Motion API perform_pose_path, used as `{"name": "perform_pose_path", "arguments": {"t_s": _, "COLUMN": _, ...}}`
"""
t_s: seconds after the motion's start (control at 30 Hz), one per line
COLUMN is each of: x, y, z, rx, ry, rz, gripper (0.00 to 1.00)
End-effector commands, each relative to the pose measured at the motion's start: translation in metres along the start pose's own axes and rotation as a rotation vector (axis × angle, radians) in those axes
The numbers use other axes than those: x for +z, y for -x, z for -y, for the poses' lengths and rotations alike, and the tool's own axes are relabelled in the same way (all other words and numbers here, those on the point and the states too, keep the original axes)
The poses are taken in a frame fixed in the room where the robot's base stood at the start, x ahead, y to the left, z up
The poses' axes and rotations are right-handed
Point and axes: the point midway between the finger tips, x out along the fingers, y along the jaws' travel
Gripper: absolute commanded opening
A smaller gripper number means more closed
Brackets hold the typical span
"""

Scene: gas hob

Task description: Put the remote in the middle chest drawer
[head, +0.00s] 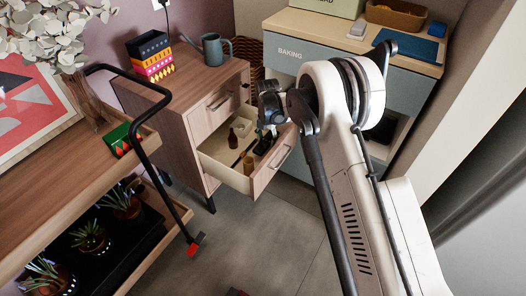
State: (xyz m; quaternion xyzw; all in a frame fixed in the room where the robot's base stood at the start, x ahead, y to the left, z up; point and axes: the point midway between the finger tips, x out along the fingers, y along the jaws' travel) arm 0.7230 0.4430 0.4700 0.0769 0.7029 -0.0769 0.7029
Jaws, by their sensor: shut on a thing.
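The wooden chest (182,128) stands left of my arm. Its drawer below the closed top one, the middle drawer (236,178), is pulled open. My gripper (267,130) points down over the right part of this open drawer. It is shut on a small dark thing, apparently the remote (263,146), which is low at or inside the drawer near its front panel. The fingers and the remote are small and dark here, so I cannot tell whether the remote touches the drawer floor.
The drawer holds a brown bottle (232,140) and a tan jar (248,165). A grey watering can (213,49) and colourful boxes (151,55) stand on the chest. A blue-grey cabinet (330,68) is behind my arm. A wooden trolley (75,178) stands left; floor between is clear.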

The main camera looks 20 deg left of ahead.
Motion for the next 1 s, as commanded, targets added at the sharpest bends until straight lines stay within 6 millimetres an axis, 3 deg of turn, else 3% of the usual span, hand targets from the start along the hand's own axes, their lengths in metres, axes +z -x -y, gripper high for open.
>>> {"name": "perform_pose_path", "arguments": {"t_s": 0.03, "x": 0.000, "y": -0.011, "z": 0.000, "rx": 0.000, "ry": 0.000, "rz": 0.000, "gripper": 0.08}}
{"name": "perform_pose_path", "arguments": {"t_s": 0.43, "x": 0.000, "y": -0.052, "z": 0.000, "rx": 0.000, "ry": -0.001, "rz": 0.000, "gripper": 0.08}}
{"name": "perform_pose_path", "arguments": {"t_s": 0.83, "x": 0.000, "y": -0.056, "z": 0.000, "rx": 0.000, "ry": -0.001, "rz": 0.000, "gripper": 0.08}}
{"name": "perform_pose_path", "arguments": {"t_s": 0.87, "x": 0.000, "y": -0.057, "z": 0.000, "rx": 0.000, "ry": -0.001, "rz": 0.000, "gripper": 0.37}}
{"name": "perform_pose_path", "arguments": {"t_s": 1.0, "x": 0.000, "y": -0.056, "z": 0.000, "rx": 0.000, "ry": -0.001, "rz": 0.000, "gripper": 0.55}}
